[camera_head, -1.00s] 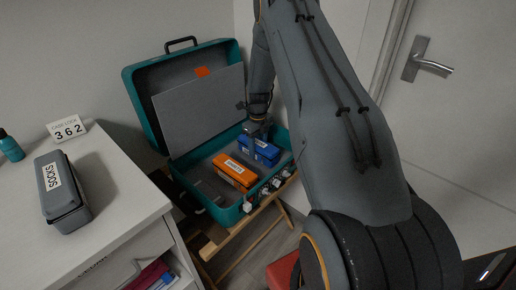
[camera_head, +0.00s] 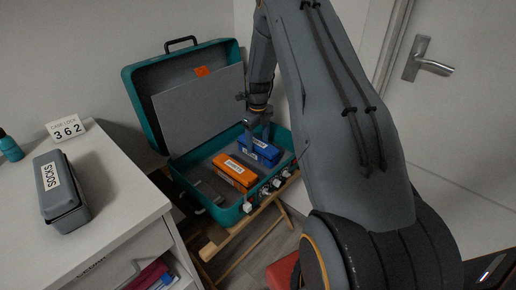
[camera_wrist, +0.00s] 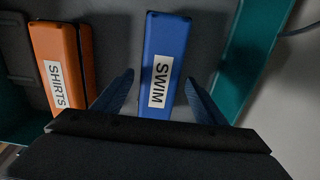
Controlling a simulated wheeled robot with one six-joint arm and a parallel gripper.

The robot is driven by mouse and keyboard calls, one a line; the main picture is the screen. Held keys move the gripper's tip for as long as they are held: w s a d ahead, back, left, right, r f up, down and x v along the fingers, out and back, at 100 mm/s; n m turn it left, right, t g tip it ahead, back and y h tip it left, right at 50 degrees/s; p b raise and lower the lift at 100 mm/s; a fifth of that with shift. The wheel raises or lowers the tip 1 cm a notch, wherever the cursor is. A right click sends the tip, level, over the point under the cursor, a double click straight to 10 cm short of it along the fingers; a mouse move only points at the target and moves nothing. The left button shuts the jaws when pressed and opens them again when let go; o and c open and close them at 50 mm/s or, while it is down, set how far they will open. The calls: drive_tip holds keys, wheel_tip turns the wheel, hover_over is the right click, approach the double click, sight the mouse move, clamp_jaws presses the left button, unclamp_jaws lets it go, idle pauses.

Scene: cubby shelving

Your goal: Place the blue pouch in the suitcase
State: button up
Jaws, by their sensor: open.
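The blue pouch (camera_head: 262,153), labelled SWIM, lies inside the open teal suitcase (camera_head: 226,215). In the wrist view the blue pouch (camera_wrist: 165,60) lies ahead of my gripper, with its near end between the fingers. My gripper (camera_head: 258,140) is just above the pouch. In the wrist view my gripper (camera_wrist: 160,97) is open, with a finger on each side of the pouch and gaps showing on both sides. The orange pouch (camera_head: 235,171), labelled SHIRTS, lies left of the blue one in the suitcase; it also shows in the wrist view (camera_wrist: 57,50).
The suitcase lid stands open behind, with a grey panel (camera_head: 203,108). The suitcase rests on a wooden stand (camera_head: 238,236). A white cabinet (camera_head: 115,195) at left holds a grey SOCKS pouch (camera_head: 60,192), a 362 sign (camera_head: 67,129) and a teal bottle (camera_head: 10,147).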

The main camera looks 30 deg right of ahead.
sight(258, 143)
wheel_tip(258, 143, up, 7)
drive_tip(key=shift+r+b, duration=0.2)
drive_tip(key=shift+b, duration=0.1)
drive_tip(key=shift+s+a+r, duration=0.15)
drive_tip(key=shift+r, duration=0.5)
drive_tip(key=s+a+r+n, duration=0.8)
drive_tip(key=s+r+n, duration=0.1)
drive_tip(key=s+n, duration=0.45)
drive_tip(key=s+a+r+n, duration=0.1)
drive_tip(key=s+a+n, duration=0.2)
drive_tip(key=s+n, duration=0.5)
drive_tip(key=s+a+r+n, duration=0.1)
drive_tip(key=s+a+n, duration=0.3)
drive_tip(key=s+n, duration=0.5)
drive_tip(key=shift+s+a+r, duration=0.15)
drive_tip(key=shift+s+r, duration=0.15)
drive_tip(key=shift+s, duration=0.65)
